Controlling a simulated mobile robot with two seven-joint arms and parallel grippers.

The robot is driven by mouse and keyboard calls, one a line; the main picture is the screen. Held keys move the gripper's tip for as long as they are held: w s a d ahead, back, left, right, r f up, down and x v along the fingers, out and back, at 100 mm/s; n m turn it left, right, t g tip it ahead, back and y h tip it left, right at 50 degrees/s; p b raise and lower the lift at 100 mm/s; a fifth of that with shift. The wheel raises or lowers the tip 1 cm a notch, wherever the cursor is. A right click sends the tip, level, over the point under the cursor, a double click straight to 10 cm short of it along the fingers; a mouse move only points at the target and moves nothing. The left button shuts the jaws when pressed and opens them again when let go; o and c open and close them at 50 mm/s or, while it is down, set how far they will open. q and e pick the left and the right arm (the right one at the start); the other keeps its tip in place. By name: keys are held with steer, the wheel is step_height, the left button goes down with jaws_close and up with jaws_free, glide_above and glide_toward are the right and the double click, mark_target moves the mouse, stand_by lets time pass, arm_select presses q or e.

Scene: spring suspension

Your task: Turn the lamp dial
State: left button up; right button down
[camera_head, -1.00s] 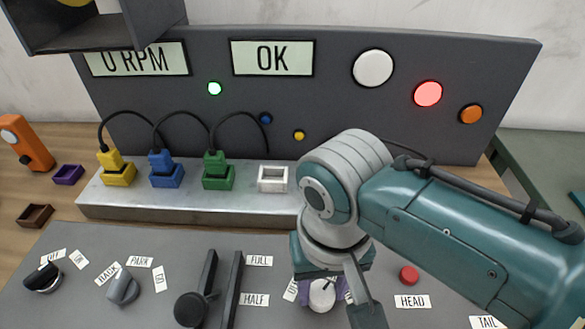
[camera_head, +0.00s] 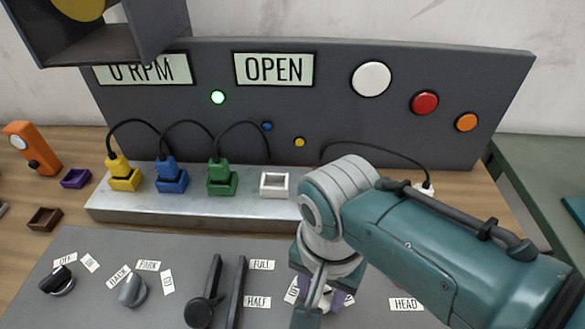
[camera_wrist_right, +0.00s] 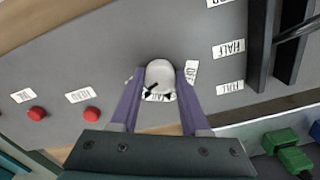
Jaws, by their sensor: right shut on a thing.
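A round pale grey-white dial (camera_wrist_right: 160,73) with dark marks at its base is on the grey control desk (camera_wrist_right: 90,60). In the right wrist view it sits between the two purple fingers of my right gripper (camera_wrist_right: 160,85), which is shut on it. In the head view the right gripper (camera_head: 322,292) reaches down to the desk, and my arm hides most of the dial. A small label (camera_wrist_right: 191,71) stands beside the dial; I cannot read it surely. My left gripper is not in view.
Other controls share the desk: a black knob (camera_head: 62,281), a grey knob (camera_head: 132,290) and a black slider (camera_head: 203,305). Behind is a metal strip (camera_head: 150,205) with yellow, blue and green plugs and an empty white socket (camera_head: 275,185). The upright panel reads OPEN on a display (camera_head: 274,69).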

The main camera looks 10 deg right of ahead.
stand_by(0.3)
steer(key=shift+c, duration=1.9)
jaws_free()
steer(key=shift+r+p, duration=0.3)
steer(key=shift+r, duration=0.1)
step_height(320, 180, up, 9)
steer(key=p, duration=0.3)
